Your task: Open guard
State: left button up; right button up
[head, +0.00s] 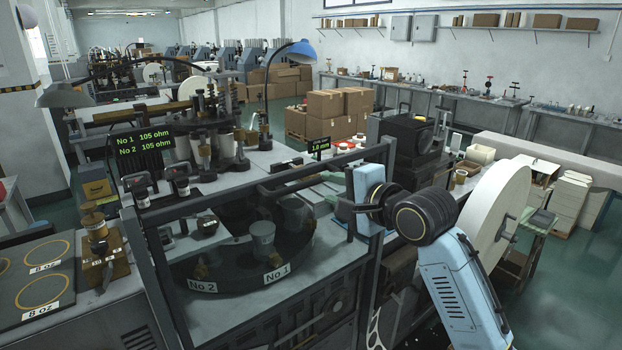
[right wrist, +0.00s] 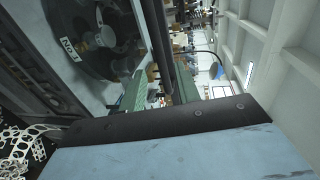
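The guard (head: 141,270) is a dark frame with see-through panels, standing around the front of a round dark turntable. Its upper bar slopes up to the right and it appears closed. Behind it, the turntable carries a grey cup form (head: 262,240) and labels No 1 and No 2. My right gripper (head: 362,205) is at the guard's right front post; I cannot tell whether it touches. My left gripper is out of view.
A large white paper roll (head: 495,215) stands right beside my right arm. A black-and-grey machine unit (head: 408,140) is behind the gripper. A panel marked 8 oz (head: 40,275) lies at left. A blue lamp (head: 300,50) arches over the back. Green floor is open at far right.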

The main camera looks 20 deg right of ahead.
aim_at(313, 183)
jog(key=p+x, duration=0.1)
jog(key=x, duration=0.6)
jog(key=shift+w+a, duration=0.1)
jog(key=shift+w, duration=0.3)
jog(key=shift+c, duration=0.2)
grip_shut()
